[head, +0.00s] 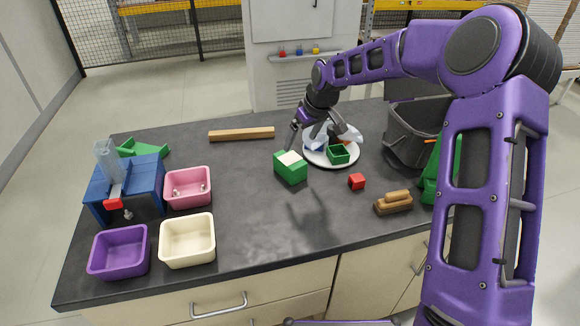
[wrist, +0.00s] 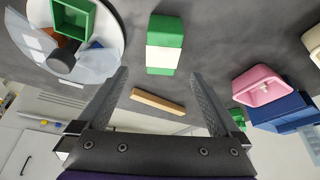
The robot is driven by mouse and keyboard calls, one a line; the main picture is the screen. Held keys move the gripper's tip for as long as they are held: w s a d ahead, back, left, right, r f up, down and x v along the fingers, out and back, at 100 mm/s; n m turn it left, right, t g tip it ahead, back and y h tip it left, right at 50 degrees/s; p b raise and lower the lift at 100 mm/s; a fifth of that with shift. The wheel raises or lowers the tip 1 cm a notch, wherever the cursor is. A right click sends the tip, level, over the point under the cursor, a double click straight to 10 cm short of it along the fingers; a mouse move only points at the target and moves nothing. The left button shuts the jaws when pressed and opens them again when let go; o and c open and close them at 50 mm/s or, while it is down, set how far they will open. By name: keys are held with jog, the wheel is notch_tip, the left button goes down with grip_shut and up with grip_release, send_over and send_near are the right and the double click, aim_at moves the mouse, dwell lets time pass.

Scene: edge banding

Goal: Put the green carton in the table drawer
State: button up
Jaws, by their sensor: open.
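The green carton (head: 290,173), a green block with a white patch on top, stands on the dark table top left of the plate. In the wrist view the carton (wrist: 165,30) shows at top centre, beyond the fingertips. My gripper (head: 308,133) is open and empty, above the table behind the carton; its two fingers (wrist: 159,74) spread wide in the wrist view, apart from the carton. The table drawer (head: 205,309) has a silver handle at the front edge and looks closed; its inside is hidden.
A white plate (head: 318,160) holds a small open green box (head: 339,155) and crumpled wrap. A red cube (head: 356,181), a brush (head: 394,203) and a dark bin (head: 405,145) are at right. Pink (head: 188,175), cream (head: 187,260) and purple (head: 120,271) trays are at left. The front middle is clear.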

aim_at(290, 158)
jog(key=x, duration=1.3)
jog(key=shift+w+a+f, duration=0.15)
jog(key=shift+a+f, duration=0.05)
jog(key=shift+a, duration=0.25)
jog(key=shift+f, duration=0.2)
jog(key=shift+f+b, duration=0.25)
jog(key=shift+b, duration=0.2)
jog(key=shift+r, duration=0.1)
jog(key=c, duration=1.6)
